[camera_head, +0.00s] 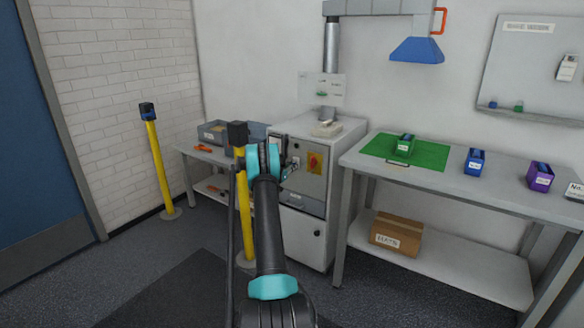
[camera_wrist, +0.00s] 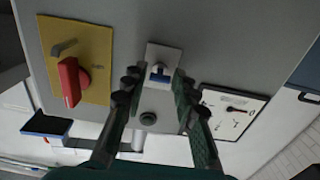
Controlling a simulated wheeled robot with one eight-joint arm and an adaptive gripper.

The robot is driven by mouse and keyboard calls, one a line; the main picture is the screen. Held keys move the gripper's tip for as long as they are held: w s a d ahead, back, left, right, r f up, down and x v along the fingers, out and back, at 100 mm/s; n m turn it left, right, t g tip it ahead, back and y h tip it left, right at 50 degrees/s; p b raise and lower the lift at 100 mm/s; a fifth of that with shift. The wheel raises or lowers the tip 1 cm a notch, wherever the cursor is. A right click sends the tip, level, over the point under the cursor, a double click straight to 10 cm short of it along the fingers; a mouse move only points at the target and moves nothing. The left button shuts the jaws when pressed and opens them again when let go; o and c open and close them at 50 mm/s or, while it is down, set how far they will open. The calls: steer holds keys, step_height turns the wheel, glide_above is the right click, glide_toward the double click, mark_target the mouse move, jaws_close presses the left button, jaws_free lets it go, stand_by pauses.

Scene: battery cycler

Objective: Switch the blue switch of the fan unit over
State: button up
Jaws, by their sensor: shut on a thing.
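The blue switch (camera_wrist: 160,78) sits on a small pale plate (camera_wrist: 163,53) on the grey cabinet front. In the wrist view my gripper (camera_wrist: 160,74) has its dark fingers on either side of the switch, shut on it. In the head view my gripper (camera_head: 289,169) is at the upper front of the grey cabinet (camera_head: 304,225); my arm hides the switch there. A blue extraction hood (camera_head: 417,50) hangs from a duct above.
A yellow post (camera_head: 244,215) stands left of my arm. A workbench (camera_head: 460,185) is to the right.

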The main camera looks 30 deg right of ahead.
steer(key=shift+d+r+g+y, duration=0.15)
steer(key=shift+r+g+y, duration=0.5)
steer(key=shift+y, duration=0.65)
jaws_close()
steer(key=shift+d+r+g+y, duration=0.1)
steer(key=shift+r+g+y, duration=0.15)
steer(key=shift+y, duration=0.4)
steer(key=shift+r+g+y, duration=0.1)
steer(key=shift+g+y, duration=0.1)
steer(key=shift+y, duration=0.45)
steer(key=o, duration=1.1)
jaws_free()
steer(key=shift+o, duration=0.2)
steer(key=v, duration=1.2)
